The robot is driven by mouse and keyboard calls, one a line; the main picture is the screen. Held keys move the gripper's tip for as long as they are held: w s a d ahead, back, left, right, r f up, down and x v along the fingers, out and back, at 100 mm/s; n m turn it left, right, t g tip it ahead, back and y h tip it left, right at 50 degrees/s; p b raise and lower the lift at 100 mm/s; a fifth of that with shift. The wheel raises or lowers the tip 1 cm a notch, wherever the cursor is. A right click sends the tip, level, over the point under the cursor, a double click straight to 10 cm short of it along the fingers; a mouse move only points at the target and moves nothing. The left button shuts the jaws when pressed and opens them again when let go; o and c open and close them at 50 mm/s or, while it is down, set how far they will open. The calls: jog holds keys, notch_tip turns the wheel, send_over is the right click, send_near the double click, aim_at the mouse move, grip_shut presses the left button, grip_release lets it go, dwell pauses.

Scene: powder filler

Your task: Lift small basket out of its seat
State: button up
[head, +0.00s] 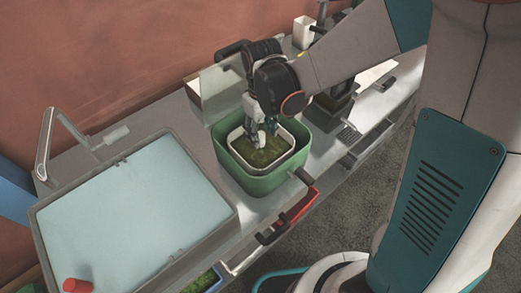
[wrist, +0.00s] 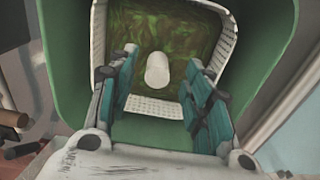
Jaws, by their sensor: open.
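The small basket (wrist: 150,106) is white with perforated walls and sits inside a green tub (head: 262,185). Mottled green-brown material covers its floor. A short white rounded post (wrist: 157,70) stands in the middle of the basket. My gripper (head: 261,136) points down into the basket from above. In the wrist view its two teal fingers (wrist: 162,62) are open, one on each side of the post, with a gap to it on both sides. The fingertips overlap the basket's side walls in that view, and I cannot tell whether they touch.
A clear panel (head: 222,88) rises behind the tub. A white cup (head: 303,32) stands at the back.

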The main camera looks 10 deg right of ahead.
aim_at(261, 145)
jog(key=f, duration=0.1)
jog(key=f+b, duration=0.1)
jog(key=f, duration=0.1)
jog(key=f+b, duration=0.1)
jog(key=shift+w+f, duration=0.25)
jog(key=shift+w, duration=0.05)
jog(key=shift+r, duration=0.1)
grip_shut()
jog(key=shift+r, duration=0.1)
